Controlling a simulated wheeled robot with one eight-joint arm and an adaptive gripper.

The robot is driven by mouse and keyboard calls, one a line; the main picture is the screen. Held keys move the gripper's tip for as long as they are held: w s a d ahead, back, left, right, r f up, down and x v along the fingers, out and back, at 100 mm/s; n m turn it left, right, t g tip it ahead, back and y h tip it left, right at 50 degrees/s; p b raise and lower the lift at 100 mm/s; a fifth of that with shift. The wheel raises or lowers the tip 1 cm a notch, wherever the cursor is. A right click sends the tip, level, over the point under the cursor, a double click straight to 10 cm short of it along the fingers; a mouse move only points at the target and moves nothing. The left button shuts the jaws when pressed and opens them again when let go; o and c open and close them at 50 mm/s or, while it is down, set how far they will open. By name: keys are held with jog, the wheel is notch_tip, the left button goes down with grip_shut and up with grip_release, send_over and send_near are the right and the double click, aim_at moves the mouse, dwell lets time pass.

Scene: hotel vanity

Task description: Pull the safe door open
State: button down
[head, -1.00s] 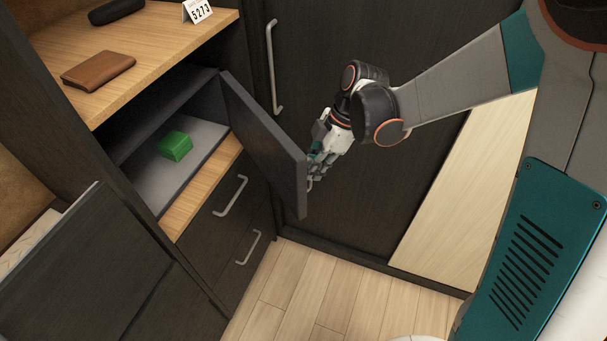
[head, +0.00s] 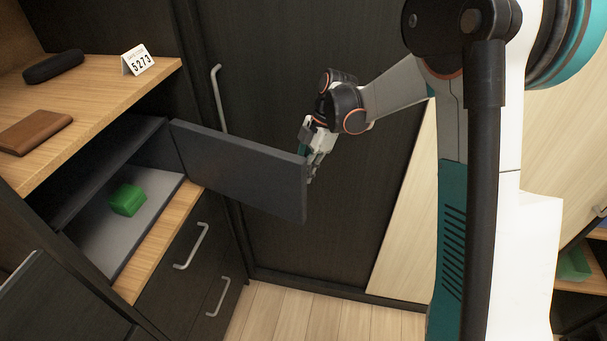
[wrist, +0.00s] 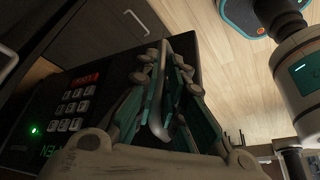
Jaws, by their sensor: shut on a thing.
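The safe door (head: 240,170) is a dark grey panel standing wide open, hinged at its left side by the safe opening. My gripper (head: 312,172) is at the door's free right edge, with part of its fingers hidden behind the door. In the wrist view my gripper (wrist: 165,100) is shut on the safe door's handle (wrist: 158,115), a pale bar between the fingers. Inside the safe, a green block (head: 127,200) sits on the grey floor (head: 145,228).
Drawers with handles (head: 192,246) lie below the safe. A tall dark door (head: 270,60) stands behind the gripper. Floor (head: 290,315) shows in front.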

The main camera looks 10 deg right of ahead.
jog(key=shift+w+a+r, duration=0.15)
jog(key=shift+a, duration=0.25)
jog(key=c, duration=2)
grip_release()
jog(key=shift+o, duration=0.2)
jog(key=shift+a, duration=0.15)
jog(key=v, duration=1.2)
